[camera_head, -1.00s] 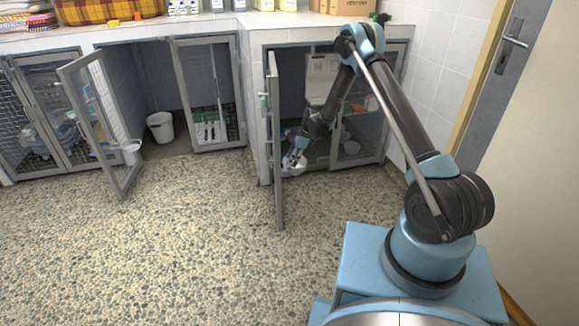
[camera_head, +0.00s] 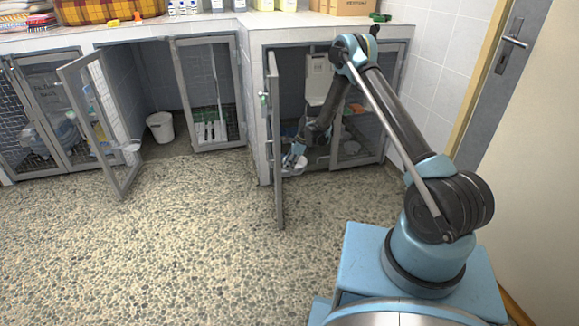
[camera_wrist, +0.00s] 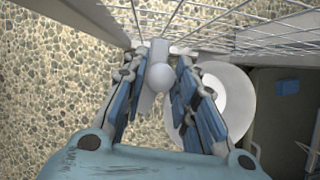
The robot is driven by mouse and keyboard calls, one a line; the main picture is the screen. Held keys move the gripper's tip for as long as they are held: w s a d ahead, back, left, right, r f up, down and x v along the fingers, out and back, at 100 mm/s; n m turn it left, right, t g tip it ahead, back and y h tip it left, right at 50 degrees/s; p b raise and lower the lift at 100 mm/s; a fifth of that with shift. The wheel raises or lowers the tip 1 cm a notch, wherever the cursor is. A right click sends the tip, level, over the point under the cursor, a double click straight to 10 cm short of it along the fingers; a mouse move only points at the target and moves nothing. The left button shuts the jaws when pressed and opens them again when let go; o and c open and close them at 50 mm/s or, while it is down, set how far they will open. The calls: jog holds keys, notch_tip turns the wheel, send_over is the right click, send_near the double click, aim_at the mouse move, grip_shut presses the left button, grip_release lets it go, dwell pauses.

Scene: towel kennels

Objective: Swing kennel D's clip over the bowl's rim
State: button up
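The clip (camera_wrist: 158,52) is a pale grey piece with a round knob (camera_wrist: 160,77), at the mesh door in the wrist view. My gripper (camera_wrist: 161,62) has its two blue-padded fingers apart, one on each side of the knob, with small gaps visible. The white bowl (camera_wrist: 238,95) is just right of the clip, partly hidden behind my right finger. I cannot tell whether the clip touches the bowl's rim. In the head view my gripper (camera_head: 291,160) is low beside the open kennel door (camera_head: 274,150), with the white bowl (camera_head: 295,171) just below it.
The wire mesh (camera_wrist: 225,25) runs close above my fingertips. A dark kennel floor with a blue item (camera_wrist: 287,86) lies to the right. Another open kennel door (camera_head: 95,120) and a white bucket (camera_head: 160,127) are at left. The speckled floor (camera_head: 180,240) in front is clear.

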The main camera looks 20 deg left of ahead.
jog(key=shift+n, duration=0.3)
jog(key=n+g, duration=0.1)
jog(key=n, duration=0.2)
jog(key=shift+n+g+h, duration=0.3)
jog(key=shift+h, duration=0.1)
jog(key=n+g+h, duration=0.1)
jog(key=n, duration=0.3)
jog(key=shift+w+a, duration=0.1)
jog(key=n+h, duration=0.1)
jog(key=n, duration=0.1)
jog(key=n+h, duration=0.1)
jog(key=n, duration=0.2)
jog(key=shift+a+g, duration=0.1)
jog(key=shift+g, duration=0.3)
jog(key=shift+w+a+n+h, duration=0.15)
jog(key=shift+n+h, duration=0.55)
jog(key=shift+n, duration=1.2)
jog(key=shift+o, duration=0.2)
jog(key=o, duration=1)
